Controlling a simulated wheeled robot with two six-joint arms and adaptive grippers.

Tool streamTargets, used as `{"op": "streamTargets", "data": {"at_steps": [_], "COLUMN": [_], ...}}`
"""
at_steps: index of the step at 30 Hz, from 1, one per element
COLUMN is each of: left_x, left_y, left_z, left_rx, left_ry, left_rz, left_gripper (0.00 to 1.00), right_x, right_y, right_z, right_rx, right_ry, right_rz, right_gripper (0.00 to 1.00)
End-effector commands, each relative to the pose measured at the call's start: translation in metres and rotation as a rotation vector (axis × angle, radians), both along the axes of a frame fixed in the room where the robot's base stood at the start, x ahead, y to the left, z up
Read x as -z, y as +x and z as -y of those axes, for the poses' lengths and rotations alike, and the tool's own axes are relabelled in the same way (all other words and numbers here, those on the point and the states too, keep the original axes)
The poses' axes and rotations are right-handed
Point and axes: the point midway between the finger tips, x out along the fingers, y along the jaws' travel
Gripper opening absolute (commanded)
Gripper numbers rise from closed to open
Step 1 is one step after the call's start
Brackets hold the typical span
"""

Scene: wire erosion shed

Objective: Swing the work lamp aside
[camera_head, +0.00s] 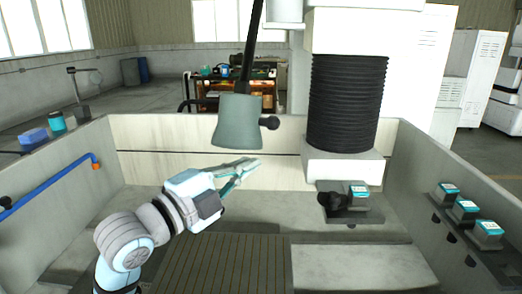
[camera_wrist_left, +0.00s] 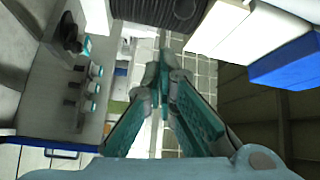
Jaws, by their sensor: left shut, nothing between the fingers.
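The work lamp (camera_head: 237,122) has a grey-green shade that hangs from a black arm (camera_head: 252,45) coming down from above. A dark round knob (camera_head: 269,123) sticks out from the right side of the shade. My left gripper (camera_head: 253,164) shows just below the shade in the head view, pointing right, with its fingers together and nothing between them. I cannot tell whether it touches the lamp. The shut fingers also show in the left wrist view (camera_wrist_left: 162,68), where I cannot make out the lamp. My right gripper is not in view.
A black bellows column (camera_head: 346,100) stands right of the lamp, above a dark fixture (camera_head: 350,212). Several teal-topped blocks (camera_head: 466,209) sit on the tank's right wall. A blue pipe (camera_head: 50,185) runs along the left wall. A slatted grey plate (camera_head: 215,265) lies on the tank floor.

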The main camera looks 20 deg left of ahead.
Motion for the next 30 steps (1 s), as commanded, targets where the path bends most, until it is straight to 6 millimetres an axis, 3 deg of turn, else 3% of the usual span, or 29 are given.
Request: {"op": "streamTargets", "data": {"at_steps": [5, 16, 21, 30], "left_x": [-0.004, -0.01, 0.0, 0.002], "left_y": [0.019, 0.09, 0.091, 0.092], "left_z": [0.01, 0.044, 0.013, 0.003], "left_rx": [0.003, 0.002, -0.004, 0.0], "left_ry": [-0.009, -0.005, 0.003, -0.002], "left_rz": [-0.002, -0.004, -0.004, -0.002], "left_gripper": [0.0, 0.0, 0.0, 0.0], "right_x": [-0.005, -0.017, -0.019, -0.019], "right_y": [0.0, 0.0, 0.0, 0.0], "right_z": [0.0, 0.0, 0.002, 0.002], "right_rx": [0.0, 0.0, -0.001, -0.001], "right_ry": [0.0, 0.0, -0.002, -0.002], "right_rz": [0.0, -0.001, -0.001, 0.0], "right_gripper": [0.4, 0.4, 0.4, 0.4]}}
